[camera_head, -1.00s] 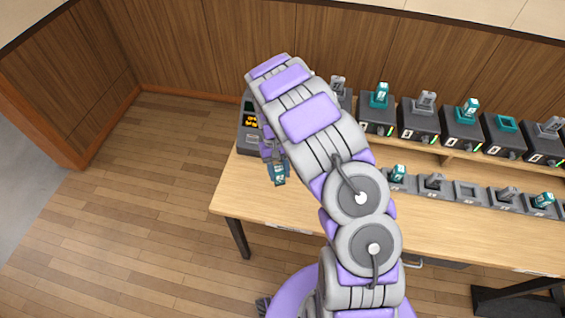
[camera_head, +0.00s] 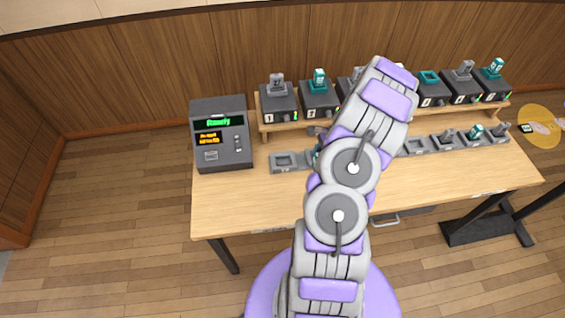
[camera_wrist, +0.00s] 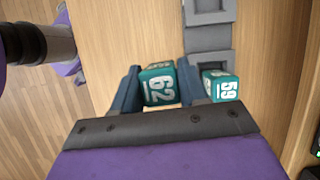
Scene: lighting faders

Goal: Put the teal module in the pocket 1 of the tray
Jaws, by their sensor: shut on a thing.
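A teal module marked 62 (camera_wrist: 159,84) is between the fingers of my gripper (camera_wrist: 160,90) in the wrist view. My gripper is shut on it, above the wooden table and beside the grey tray (camera_wrist: 207,38). A second teal module marked 59 (camera_wrist: 221,86) sits in the tray, just right of my gripper in the wrist view. The tray pocket (camera_wrist: 209,66) beside it looks empty. In the head view my arm hides the gripper and part of the tray row. The leftmost tray pocket (camera_head: 283,160) shows there and looks empty.
A dark console (camera_head: 221,136) with a green-lit screen stands at the table's left. Numbered dark units (camera_head: 278,103) with modules on top line a raised shelf behind the tray. The table (camera_head: 245,200) is clear at the front left.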

